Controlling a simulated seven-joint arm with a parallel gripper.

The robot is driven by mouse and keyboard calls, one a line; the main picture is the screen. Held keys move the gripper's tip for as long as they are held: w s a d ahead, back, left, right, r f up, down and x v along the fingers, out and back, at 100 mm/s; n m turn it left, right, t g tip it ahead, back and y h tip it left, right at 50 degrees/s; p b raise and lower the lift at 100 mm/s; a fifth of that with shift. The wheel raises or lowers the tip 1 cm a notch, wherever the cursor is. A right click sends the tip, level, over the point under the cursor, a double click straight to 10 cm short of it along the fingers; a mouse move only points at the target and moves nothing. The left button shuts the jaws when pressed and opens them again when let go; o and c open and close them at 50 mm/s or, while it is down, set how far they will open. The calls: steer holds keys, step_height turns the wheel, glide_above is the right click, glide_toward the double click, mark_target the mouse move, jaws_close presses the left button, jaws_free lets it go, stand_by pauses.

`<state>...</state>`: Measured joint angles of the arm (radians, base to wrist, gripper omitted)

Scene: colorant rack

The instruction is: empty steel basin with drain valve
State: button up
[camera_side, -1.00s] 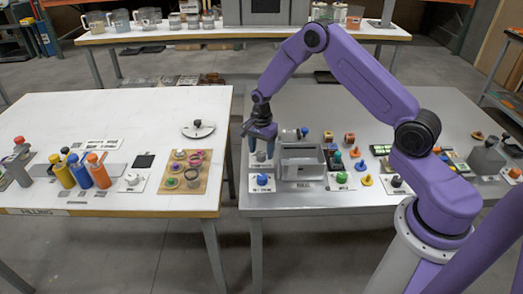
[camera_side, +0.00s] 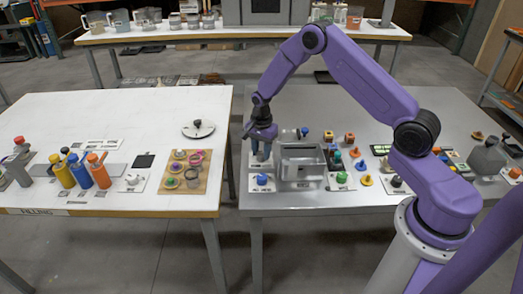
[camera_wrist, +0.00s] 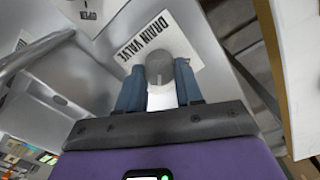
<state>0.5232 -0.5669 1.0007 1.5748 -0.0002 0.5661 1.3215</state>
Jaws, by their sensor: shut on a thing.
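The steel basin (camera_side: 302,152) is an open grey box at the front left of the metal table. I cannot see in the side view whether it holds liquid. Just left of it is the drain valve's white plate, marked "DRAIN VALVE" in the wrist view (camera_wrist: 150,38). The valve's round grey knob (camera_wrist: 166,66) stands at the plate's edge. My gripper (camera_side: 261,157) points down beside the basin's left wall. In the wrist view its two blue fingers (camera_wrist: 160,82) are shut on the grey knob, one on each side. The fingers hide the knob in the side view.
A blue knob on a white plate (camera_side: 261,184) is in front of my gripper. A green knob (camera_side: 341,178) and several coloured pieces stand right of the basin. A gap separates this table from the white filling table (camera_side: 120,105) with its bottles.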

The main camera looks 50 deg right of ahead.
mark_target(261, 153)
steer(key=n, duration=0.3)
steer(key=shift+n, duration=0.4)
steer(key=n, duration=0.4)
steer(key=shift+n, duration=0.3)
steer(key=n, duration=0.4)
steer(key=shift+w+a+n, duration=0.1)
steer(key=shift+n, duration=2)
steer(key=o, duration=1)
steer(key=shift+o, duration=0.2)
steer(key=shift+r, duration=0.1)
step_height(261, 153, up, 17)
steer(key=shift+r, duration=0.15)
